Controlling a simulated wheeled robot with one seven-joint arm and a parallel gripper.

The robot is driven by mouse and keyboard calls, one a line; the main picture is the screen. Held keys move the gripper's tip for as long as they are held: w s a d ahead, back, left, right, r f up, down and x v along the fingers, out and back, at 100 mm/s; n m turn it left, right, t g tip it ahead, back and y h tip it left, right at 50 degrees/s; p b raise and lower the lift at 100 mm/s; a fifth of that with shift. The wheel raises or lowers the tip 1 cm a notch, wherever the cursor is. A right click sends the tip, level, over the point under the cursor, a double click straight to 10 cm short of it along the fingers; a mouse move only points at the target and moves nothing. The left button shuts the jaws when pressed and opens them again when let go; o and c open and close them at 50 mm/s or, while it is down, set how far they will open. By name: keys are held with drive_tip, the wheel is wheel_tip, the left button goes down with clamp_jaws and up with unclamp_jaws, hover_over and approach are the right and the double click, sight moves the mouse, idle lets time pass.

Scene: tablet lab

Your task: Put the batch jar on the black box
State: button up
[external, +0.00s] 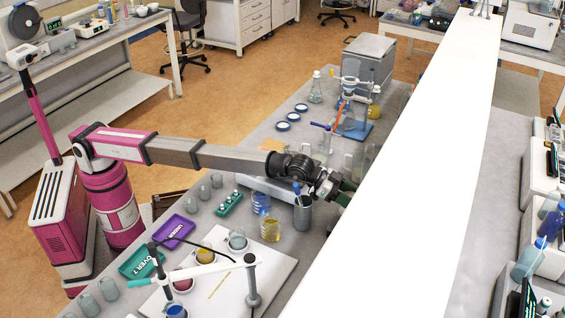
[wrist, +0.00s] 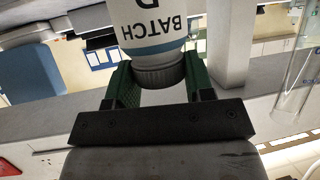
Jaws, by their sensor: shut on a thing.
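The batch jar (wrist: 155,28) is white with a blue band, a dark ribbed lid and the letters "BATCH D", upside down in the wrist view. My gripper (wrist: 160,78) is shut on its lid, one green finger on each side. In the external view my gripper (external: 344,192) is at the right edge of the bench, partly behind a long white overhead panel, and the jar is hidden there. I cannot make out the black box in either view.
A grey cup (external: 303,213) with tools stands close beside my gripper. Blue and yellow beakers (external: 270,230), a green rack (external: 229,203) and glassware on a blue-based stand (external: 352,128) crowd the bench (external: 240,165). The white panel (external: 415,170) blocks much of the right side.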

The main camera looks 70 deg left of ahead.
drive_tip(key=shift+f, duration=0.15)
drive_tip(key=o, duration=1)
drive_tip(key=shift+c, duration=0.2)
drive_tip(key=shift+r, duration=0.2)
drive_tip(key=shift+s+a+r, duration=0.1)
drive_tip(key=shift+s+a, duration=0.15)
drive_tip(key=shift+s, duration=0.1)
wheel_tip(320, 180, up, 8)
drive_tip(key=s+a, duration=0.1)
drive_tip(key=shift+s, duration=0.3)
